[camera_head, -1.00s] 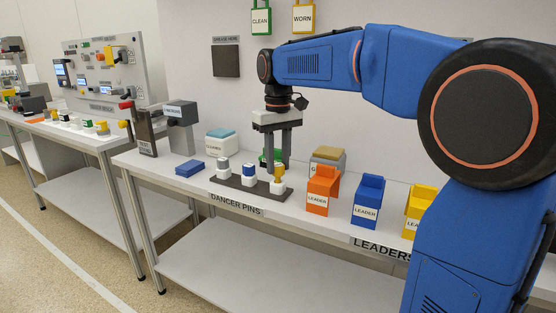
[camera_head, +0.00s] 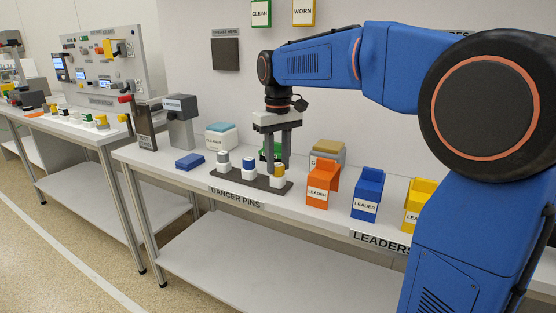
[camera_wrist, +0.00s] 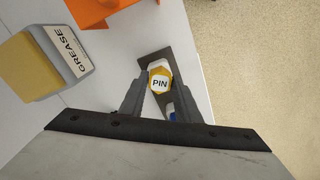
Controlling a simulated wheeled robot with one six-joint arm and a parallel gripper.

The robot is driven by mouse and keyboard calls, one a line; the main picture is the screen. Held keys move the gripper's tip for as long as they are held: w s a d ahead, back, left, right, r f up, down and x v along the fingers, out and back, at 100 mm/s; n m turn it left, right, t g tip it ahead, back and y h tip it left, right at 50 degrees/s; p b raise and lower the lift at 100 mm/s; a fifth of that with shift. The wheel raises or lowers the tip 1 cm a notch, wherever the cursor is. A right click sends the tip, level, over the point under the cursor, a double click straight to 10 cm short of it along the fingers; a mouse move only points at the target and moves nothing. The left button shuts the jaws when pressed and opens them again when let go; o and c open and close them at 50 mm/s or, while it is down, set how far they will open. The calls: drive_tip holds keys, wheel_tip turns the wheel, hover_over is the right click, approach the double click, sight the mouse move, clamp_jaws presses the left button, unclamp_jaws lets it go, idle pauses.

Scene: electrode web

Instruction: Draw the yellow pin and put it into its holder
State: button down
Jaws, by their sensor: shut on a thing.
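The yellow pin (camera_head: 278,171) stands upright in the white block at the right end of the dark rack (camera_head: 232,181), above the label DANCER PINS. My gripper (camera_head: 278,169) points straight down with its fingers on both sides of the pin's yellow upper part and is shut on it. In the wrist view the yellow pin (camera_wrist: 160,80), its top marked PIN, sits between the two dark fingers. A grey pin (camera_head: 223,160) and a blue pin (camera_head: 249,163) stand in the same rack to its left.
Orange (camera_head: 321,187), blue (camera_head: 367,196) and yellow (camera_head: 418,207) leader blocks stand to the right. A tan-topped grease box (camera_head: 328,152) and a green object (camera_head: 268,152) are behind. A blue flat block (camera_head: 189,161) lies to the left. A panelled bench (camera_head: 103,65) stands far left.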

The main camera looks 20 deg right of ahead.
sight(278, 165)
drive_tip(key=shift+f, duration=0.1)
drive_tip(key=c, duration=1.3)
unclamp_jaws()
drive_tip(key=shift+o, duration=0.2)
wheel_tip(278, 165, up, 17)
drive_tip(key=shift+r, duration=0.2)
